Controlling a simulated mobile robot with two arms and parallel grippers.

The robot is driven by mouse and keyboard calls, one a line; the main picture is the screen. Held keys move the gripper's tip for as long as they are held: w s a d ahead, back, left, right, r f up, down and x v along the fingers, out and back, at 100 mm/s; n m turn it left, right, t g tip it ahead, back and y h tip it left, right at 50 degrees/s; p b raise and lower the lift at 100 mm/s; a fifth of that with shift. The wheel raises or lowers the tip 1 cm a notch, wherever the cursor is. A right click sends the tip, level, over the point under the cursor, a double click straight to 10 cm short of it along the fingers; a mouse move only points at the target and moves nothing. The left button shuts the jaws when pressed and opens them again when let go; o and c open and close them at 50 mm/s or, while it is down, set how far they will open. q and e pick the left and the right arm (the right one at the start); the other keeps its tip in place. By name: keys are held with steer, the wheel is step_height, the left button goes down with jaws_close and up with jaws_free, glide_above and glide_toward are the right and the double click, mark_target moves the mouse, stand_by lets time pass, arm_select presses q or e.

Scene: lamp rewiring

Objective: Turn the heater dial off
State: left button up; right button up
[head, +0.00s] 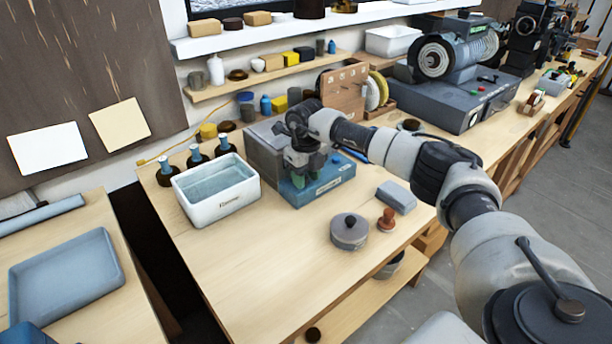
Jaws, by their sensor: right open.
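A grey and blue box-shaped unit (330,180) with a pale label on its front stands on the wooden bench, just right of a white basin. It looks like the heater, but I cannot tell for sure. My right gripper (305,172) points down over this unit, close to its top and front. Its jaws are open, and nothing shows held in them. I cannot make out a dial; the gripper covers part of the unit. I cannot tell whether the fingers touch it. My left gripper is not in view.
The white basin (222,202) holds clear liquid; several dark bottles stand behind it. A round lidded tin (349,232), a brown stamp-like piece (387,220) and a grey block (396,197) lie in front. A grinder-like machine (455,55) stands behind my right arm. The bench's front left is clear.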

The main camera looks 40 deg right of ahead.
mark_target(306, 177)
step_height(306, 177, up, 11)
steer(key=b, duration=0.1)
steer(key=shift+b, duration=0.35)
steer(key=shift+f, duration=0.15)
stand_by(0.4)
